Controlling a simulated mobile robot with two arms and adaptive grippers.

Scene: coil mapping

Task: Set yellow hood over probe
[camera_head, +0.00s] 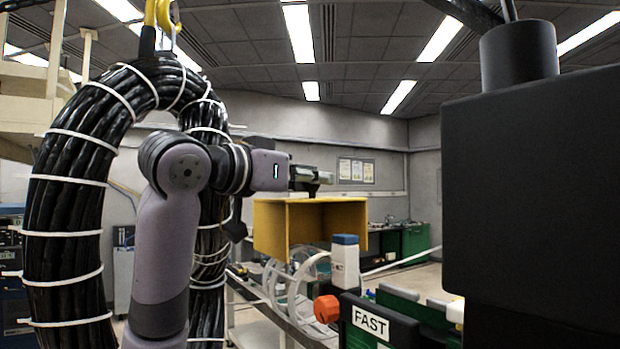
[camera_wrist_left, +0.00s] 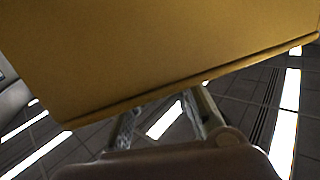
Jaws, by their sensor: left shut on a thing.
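The yellow hood (camera_head: 271,229) is an open box shape in the middle of the head view, held up in the air. My left gripper (camera_head: 318,181) is at its top edge, shut on it. In the left wrist view the hood (camera_wrist_left: 150,50) fills the upper part, with the gripper's fingers (camera_wrist_left: 160,125) at its edge. A white upright block with a blue top (camera_head: 345,262) stands below and in front of the hood; I cannot tell whether it is the probe. My right gripper is not in view.
A large black box (camera_head: 535,200) fills the right side. An orange knob (camera_head: 327,309) and a "FAST" label (camera_head: 370,322) sit on green equipment at the bottom. A thick black cable bundle (camera_head: 62,220) arches at left. Clear curved tubing (camera_head: 290,285) lies below the hood.

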